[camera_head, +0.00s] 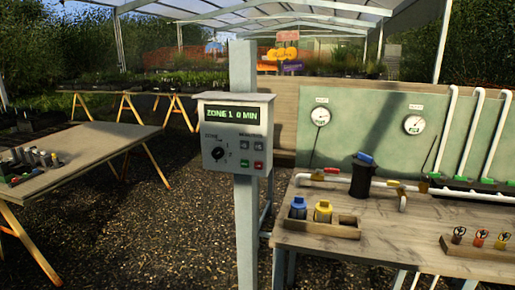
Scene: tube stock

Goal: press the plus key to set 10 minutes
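A grey control box (237,140) is mounted on an upright post (246,240) near the middle of the head view. Its green display (235,114) reads "ZONE 1 0 MIN". A dark round dial (218,153) sits at the lower left of its face. To the right are two small grey keys side by side, a left one (244,145) and a right one (258,146), under a small label. Their symbols are too small to read, so I cannot tell which is plus. Below them are a green key (244,162) and a red key (258,164). My gripper is not in view.
A wooden bench (370,235) stands right of the post, with a tray (345,229) holding a blue-topped and a yellow-topped item. A green panel (380,130) with gauges and white pipes rises behind. A table (90,150) stands at left. Gravel (170,240) between is clear.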

